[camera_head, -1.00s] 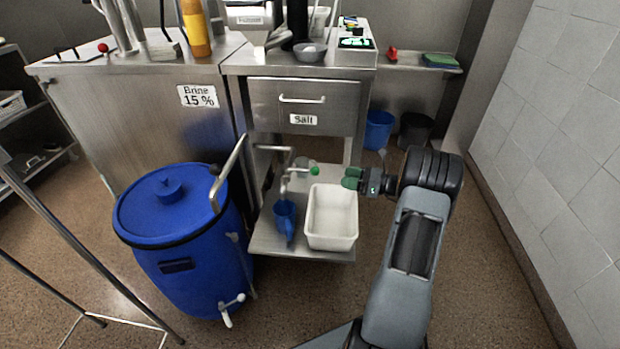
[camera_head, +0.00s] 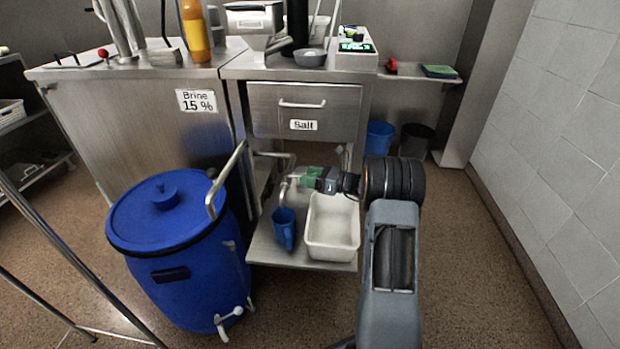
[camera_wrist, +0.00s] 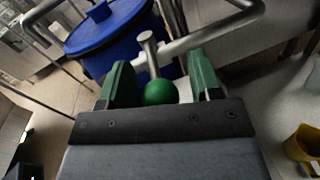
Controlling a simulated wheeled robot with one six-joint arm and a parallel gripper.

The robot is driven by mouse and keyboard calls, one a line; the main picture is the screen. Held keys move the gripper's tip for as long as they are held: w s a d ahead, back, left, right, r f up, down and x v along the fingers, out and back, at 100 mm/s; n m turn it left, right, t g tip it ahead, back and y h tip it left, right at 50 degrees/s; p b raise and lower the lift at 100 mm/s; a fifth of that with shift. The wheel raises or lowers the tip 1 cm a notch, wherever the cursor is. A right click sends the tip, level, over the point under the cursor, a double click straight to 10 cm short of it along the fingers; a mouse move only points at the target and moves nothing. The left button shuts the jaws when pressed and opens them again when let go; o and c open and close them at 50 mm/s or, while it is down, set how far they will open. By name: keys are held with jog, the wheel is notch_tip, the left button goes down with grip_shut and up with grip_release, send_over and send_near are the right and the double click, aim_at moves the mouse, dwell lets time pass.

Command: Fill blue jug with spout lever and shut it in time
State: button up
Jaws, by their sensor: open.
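The blue jug (camera_head: 285,230) stands upright on the lower steel shelf, below the metal spout (camera_head: 284,192). The spout's lever ends in a green ball knob (camera_wrist: 160,92), seen clearly in the wrist view. My gripper (camera_head: 309,178) has green fingers and is at the lever, above the jug and the white tub. In the wrist view my gripper (camera_wrist: 158,82) is open, with the knob between its two fingers and a gap to each side. The knob is hidden by the fingers in the head view. The water level inside the jug cannot be made out.
A white tub (camera_head: 333,247) stands right of the jug on the shelf (camera_head: 262,249). A big blue barrel (camera_head: 170,279) with a lid and bent pipe stands at left. The Salt drawer (camera_head: 304,108) is above. A yellow container (camera_wrist: 303,148) shows at the wrist view's lower right.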

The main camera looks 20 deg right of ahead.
grip_shut()
dwell(0.6)
